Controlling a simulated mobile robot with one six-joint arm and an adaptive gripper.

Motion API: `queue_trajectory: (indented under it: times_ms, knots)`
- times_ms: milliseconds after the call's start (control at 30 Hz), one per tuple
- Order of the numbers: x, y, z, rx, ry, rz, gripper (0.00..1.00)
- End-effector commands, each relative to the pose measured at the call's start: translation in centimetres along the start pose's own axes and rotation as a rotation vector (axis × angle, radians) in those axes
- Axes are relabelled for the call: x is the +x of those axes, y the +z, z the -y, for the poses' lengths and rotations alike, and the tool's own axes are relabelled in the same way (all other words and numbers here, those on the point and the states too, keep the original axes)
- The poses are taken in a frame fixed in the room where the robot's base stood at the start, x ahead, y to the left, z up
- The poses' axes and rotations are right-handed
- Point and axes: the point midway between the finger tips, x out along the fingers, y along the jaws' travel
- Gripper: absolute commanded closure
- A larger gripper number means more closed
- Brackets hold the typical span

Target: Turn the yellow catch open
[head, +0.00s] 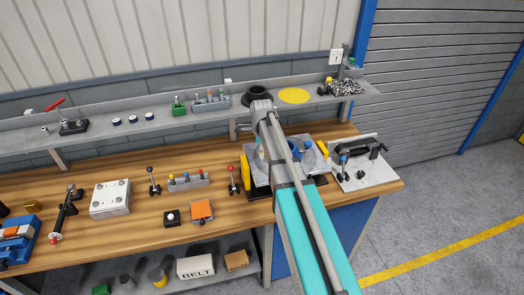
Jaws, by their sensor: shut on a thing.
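My arm reaches up from the bottom right across the bench, and its wrist end is over the back of the bench. My gripper is hidden behind the arm links, so its fingers and whatever is between them do not show. Below the wrist is a grey fixture (312,158) with blue and dark parts, partly covered by my arm. A small yellow piece (323,149) shows on the right of this fixture. I cannot tell whether it is the yellow catch or how it is turned.
The wooden bench (120,227) holds a red-knobbed lever (232,178), an orange-topped block (201,210) and a white plate (110,199) left of my arm. A clamp fixture (362,168) stands to the right. A grey shelf (190,128) with small parts runs behind.

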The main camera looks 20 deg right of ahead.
Motion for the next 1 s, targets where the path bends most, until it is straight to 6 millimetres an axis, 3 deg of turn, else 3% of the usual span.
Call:
queue_trajectory:
  times_ms: [367, 1000]
  knots:
    - [0.01, -0.01, -0.01, -0.214, 0.0, 0.0, 1.0]
    - [0.01, 0.0, -0.01, -0.812, 0.0, 0.0, 1.0]
